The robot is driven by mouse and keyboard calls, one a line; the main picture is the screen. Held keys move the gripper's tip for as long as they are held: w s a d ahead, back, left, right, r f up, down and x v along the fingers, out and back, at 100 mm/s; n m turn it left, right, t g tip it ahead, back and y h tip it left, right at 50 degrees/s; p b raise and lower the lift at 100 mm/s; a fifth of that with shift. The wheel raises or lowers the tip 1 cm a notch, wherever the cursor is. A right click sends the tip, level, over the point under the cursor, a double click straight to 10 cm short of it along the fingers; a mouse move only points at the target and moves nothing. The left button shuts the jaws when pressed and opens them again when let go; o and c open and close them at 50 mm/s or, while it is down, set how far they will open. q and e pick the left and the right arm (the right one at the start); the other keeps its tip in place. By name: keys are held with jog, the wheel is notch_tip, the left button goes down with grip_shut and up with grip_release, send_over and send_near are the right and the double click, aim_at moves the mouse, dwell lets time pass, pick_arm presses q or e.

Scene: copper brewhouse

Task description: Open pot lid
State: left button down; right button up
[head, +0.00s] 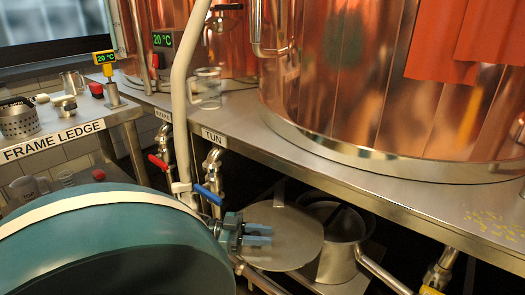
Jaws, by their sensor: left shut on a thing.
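A round grey metal lid (295,245) shows low in the middle of the head view, under the steel bench. It lies to the left of the pot and overlaps its left side. The metal pot (342,262) has a long handle reaching to the lower right, and part of its dark opening shows. My left gripper (262,234), with blue fingers at the end of the teal arm, is shut on the lid at its left side. The exact grip point is hard to make out. My right gripper is not in view.
Copper vessels (345,75) stand on the steel bench (395,185) above the pot. A pale hose (180,110) and a blue-handled valve (208,194) are close to my left arm. A glass mug (207,88) stands on the bench. The frame ledge (75,125) is at left.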

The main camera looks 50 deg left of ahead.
pick_arm(q)
jog(key=c, duration=1.2)
grip_release()
jog(key=p+v, duration=0.1)
jog(key=v, duration=1.2)
